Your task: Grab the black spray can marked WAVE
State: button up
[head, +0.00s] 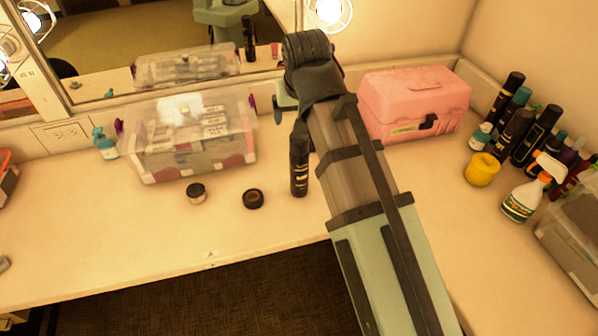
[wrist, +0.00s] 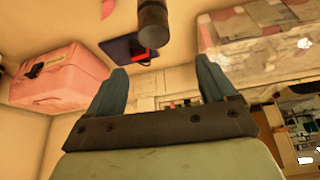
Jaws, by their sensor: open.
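In the head view a slim black spray can (head: 299,165) stands upright on the counter, just left of my arm. Its top lies close to my wrist, and small yellow print shows low on it; I cannot read the name. My gripper (head: 286,101) is mostly hidden behind my own wrist, with a teal finger showing above and left of the can. In the wrist view my gripper (wrist: 160,68) is open with nothing between its fingers. A dark cylinder (wrist: 152,22), apparently this can, shows at the top edge, beyond the fingertips and apart from them.
A clear bin (head: 190,150) stands left and a pink case (head: 415,105) right. Two small round pots (head: 196,192) (head: 253,199) lie left of the can. Several dark cans (head: 537,135), a yellow pot (head: 482,170) and a spray bottle (head: 524,200) crowd the right.

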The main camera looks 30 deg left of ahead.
aim_at(299, 137)
jog(key=shift+g, duration=0.4)
jog(key=shift+w+f, duration=0.35)
jog(key=shift+f, duration=0.85)
jog(key=shift+w+f, duration=0.35)
jog(key=shift+f, duration=0.9)
jog(key=shift+w+f, duration=0.35)
jog(key=shift+f, duration=0.85)
jog(key=shift+a+x, duration=0.2)
jog(key=shift+x, duration=2.4)
jog(key=shift+s, duration=0.15)
jog(key=shift+c, duration=0.4)
grip_shut()
